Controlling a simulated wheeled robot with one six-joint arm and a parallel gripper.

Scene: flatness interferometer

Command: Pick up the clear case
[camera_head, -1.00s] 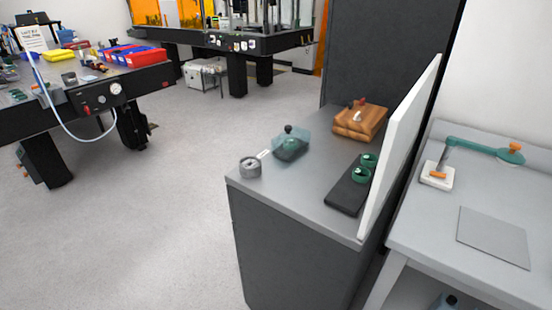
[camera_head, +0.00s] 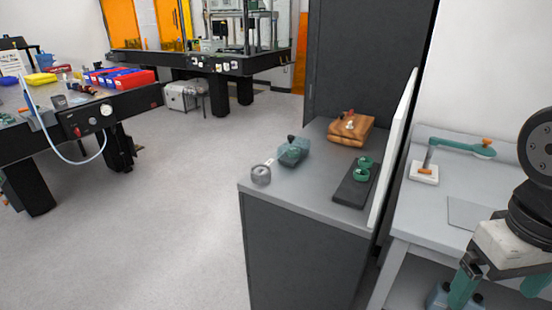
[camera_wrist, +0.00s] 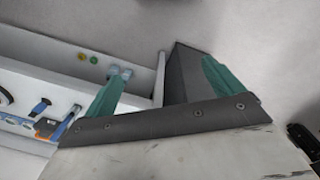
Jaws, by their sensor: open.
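A see-through teal-tinted case (camera_head: 293,152) with a dark knob sits on the grey top of a dark cabinet (camera_head: 300,255), near its left edge. Something dark shows inside it. My gripper (camera_head: 500,288) is at the lower right of the head view, in front of the side bench, well apart from this case. Its two green fingers are spread with nothing between them; they also show in the wrist view (camera_wrist: 163,70).
A white panel (camera_head: 394,150) stands between cabinet and side bench (camera_head: 405,225). The floor (camera_head: 185,210) at left is clear.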

